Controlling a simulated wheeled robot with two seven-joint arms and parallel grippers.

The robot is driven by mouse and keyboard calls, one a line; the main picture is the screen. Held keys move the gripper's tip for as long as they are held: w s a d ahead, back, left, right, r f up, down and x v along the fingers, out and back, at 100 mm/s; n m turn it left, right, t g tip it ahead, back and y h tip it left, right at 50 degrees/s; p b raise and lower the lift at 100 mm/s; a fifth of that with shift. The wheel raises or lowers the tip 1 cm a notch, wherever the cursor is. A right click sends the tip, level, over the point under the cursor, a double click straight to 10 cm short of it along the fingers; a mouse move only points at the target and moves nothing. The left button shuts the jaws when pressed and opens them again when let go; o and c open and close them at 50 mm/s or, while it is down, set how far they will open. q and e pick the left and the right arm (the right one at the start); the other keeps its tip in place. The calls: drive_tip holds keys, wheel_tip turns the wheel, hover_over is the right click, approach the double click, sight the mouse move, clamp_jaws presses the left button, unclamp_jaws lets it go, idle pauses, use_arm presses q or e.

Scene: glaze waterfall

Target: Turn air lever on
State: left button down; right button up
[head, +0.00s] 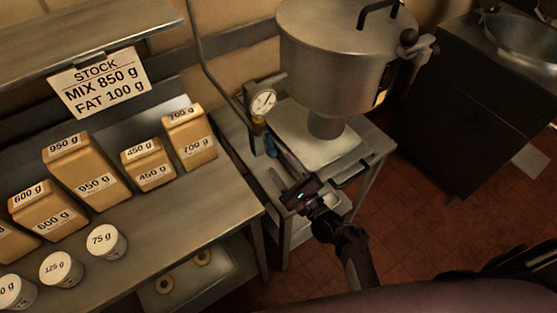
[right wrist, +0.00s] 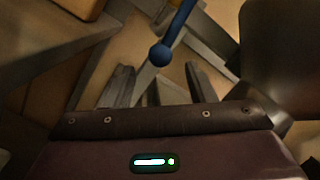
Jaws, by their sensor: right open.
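The air lever is a blue handle (head: 270,146) below the pressure gauge, beside the steel stand. In the right wrist view the blue lever (right wrist: 180,22) hangs down from the top and ends in a round blue knob (right wrist: 161,55). My right gripper (head: 286,174) is just in front of the lever in the head view. In the right wrist view its two fingers (right wrist: 158,80) are spread apart, with nothing held. The knob appears just beyond the fingertips, roughly centred between them; I cannot tell the exact gap. My left gripper does not show.
A round pressure gauge (head: 263,103) sits on a pipe above the lever. A large steel hopper (head: 330,55) stands over the steel stand (head: 368,150). At left, a bench (head: 170,215) carries several labelled packs and tubs. A dark cabinet (head: 455,110) stands at right.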

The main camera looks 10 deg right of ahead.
drive_tip(key=shift+c, duration=0.2)
